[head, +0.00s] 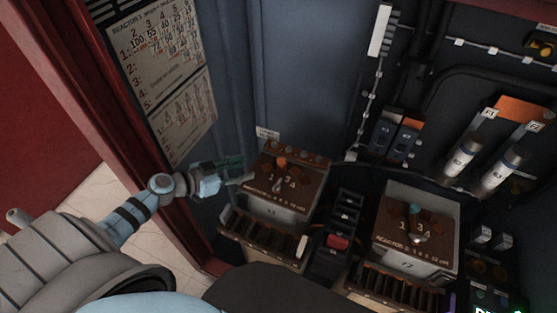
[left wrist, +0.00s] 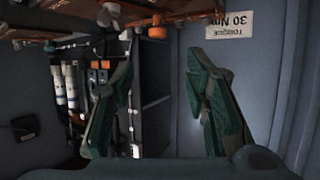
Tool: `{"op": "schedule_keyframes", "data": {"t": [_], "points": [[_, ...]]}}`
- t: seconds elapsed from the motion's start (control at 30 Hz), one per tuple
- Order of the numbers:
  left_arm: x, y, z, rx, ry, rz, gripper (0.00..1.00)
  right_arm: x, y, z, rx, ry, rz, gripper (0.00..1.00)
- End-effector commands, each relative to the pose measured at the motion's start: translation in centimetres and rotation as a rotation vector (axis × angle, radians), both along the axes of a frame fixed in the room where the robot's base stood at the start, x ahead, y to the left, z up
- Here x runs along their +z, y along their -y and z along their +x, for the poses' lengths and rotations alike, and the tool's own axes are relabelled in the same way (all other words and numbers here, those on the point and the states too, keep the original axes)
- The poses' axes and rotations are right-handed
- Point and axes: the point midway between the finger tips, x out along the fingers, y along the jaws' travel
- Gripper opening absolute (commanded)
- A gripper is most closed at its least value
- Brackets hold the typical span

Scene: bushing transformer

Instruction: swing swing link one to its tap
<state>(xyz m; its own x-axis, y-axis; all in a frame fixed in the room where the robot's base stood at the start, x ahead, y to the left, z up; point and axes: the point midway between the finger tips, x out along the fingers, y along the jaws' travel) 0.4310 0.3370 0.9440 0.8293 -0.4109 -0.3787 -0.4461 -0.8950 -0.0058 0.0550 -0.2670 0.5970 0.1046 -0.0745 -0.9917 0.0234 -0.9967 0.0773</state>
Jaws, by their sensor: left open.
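The left reactor box (head: 277,203) has a brown top plate with tap numbers. An orange-topped post (head: 282,162) stands among the numbers, and a small link seems to lie by it; which tap it points to is too small to tell. My left gripper (head: 244,170) is open beside the box's left edge, with its fingertips close to the top plate. In the left wrist view, the green fingers (left wrist: 162,75) stand wide apart with nothing between them. An orange knob (left wrist: 157,32) shows beyond the fingertips, near the plate's underside edge. My right gripper is not in view.
A second reactor box (head: 418,235) with a teal-topped post stands to the right. Dark blocks with a red part (head: 338,242) stand between the boxes. White cylinders (head: 501,169) hang at the right wall. A torque label (left wrist: 243,24) is on the cabinet wall.

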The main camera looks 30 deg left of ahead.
Motion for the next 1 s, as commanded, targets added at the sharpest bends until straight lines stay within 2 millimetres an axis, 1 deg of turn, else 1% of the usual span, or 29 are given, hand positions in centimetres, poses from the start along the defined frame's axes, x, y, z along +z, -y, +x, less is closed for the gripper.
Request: {"op": "schedule_keyframes", "data": {"t": [0.07, 0.17, 0.4, 0.5, 0.6, 0.77, 1.0], "points": [[-0.4, 0.2, 0.5, -0.005, -0.01, -0.004, 0.42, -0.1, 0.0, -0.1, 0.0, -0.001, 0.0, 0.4], [-1.1, 1.0, 1.9, -0.004, -0.007, -0.006, 0.42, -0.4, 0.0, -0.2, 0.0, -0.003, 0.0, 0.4], [-3.7, 3.7, 7.0, -0.004, -0.006, -0.008, 0.42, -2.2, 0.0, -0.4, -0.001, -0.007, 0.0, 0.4], [-4.7, 4.6, 8.9, -0.003, -0.007, -0.007, 0.42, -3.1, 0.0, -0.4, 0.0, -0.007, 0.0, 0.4], [-5.4, 5.4, 10.4, -0.004, -0.008, -0.006, 0.42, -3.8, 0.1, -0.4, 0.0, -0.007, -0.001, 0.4], [-5.7, 5.9, 11.5, -0.003, -0.008, -0.005, 0.42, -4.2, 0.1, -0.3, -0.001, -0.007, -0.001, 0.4], [-5.6, 6.0, 11.6, -0.004, -0.008, -0.005, 0.42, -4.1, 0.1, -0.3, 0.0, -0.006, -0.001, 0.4]]}}
